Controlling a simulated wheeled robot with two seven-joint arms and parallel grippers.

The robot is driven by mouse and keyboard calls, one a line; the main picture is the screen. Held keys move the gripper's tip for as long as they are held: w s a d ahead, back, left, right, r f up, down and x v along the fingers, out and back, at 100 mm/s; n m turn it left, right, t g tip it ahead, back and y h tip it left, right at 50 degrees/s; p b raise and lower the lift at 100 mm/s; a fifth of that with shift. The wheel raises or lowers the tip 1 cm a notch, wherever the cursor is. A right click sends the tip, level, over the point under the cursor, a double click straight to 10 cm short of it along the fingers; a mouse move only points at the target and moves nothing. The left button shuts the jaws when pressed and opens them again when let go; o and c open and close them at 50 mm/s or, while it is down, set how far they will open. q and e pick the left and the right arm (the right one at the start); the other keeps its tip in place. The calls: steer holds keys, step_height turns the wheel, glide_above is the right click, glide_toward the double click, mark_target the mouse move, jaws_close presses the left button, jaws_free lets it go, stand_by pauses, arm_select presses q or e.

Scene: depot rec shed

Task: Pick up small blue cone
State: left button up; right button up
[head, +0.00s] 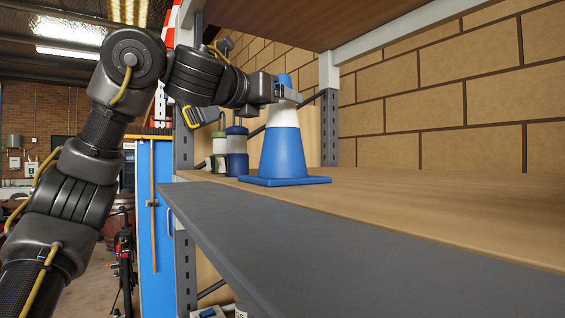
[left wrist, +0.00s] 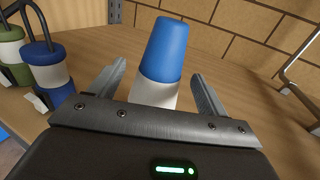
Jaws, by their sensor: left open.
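The small blue cone (head: 282,152) stands upright on the wooden shelf, blue with a white band and a square blue base. In the left wrist view its blue top (left wrist: 164,50) and white band show between the two fingers; its base is hidden there. My left gripper (head: 290,90) is at the cone's upper part. In the left wrist view the left gripper (left wrist: 158,85) is open, with one finger on each side of the cone and a gap visible on both sides. My right gripper is in neither view.
A blue-and-white canister (head: 236,152) and a green-and-white one (head: 219,153) stand left of the cone, close by. A brick wall (head: 430,85) stands behind, a metal upright (head: 184,130) at left, and a board overhead.

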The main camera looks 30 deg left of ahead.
arm_select(q)
steer(key=w+p, duration=0.2)
steer(key=w, duration=0.1)
steer(key=w+p, duration=0.2)
steer(key=shift+d+r, duration=0.15)
steer(key=shift+d, duration=0.2)
steer(key=shift+w, duration=0.15)
steer(key=shift+s, duration=0.25)
steer(key=c, duration=0.4)
jaws_close()
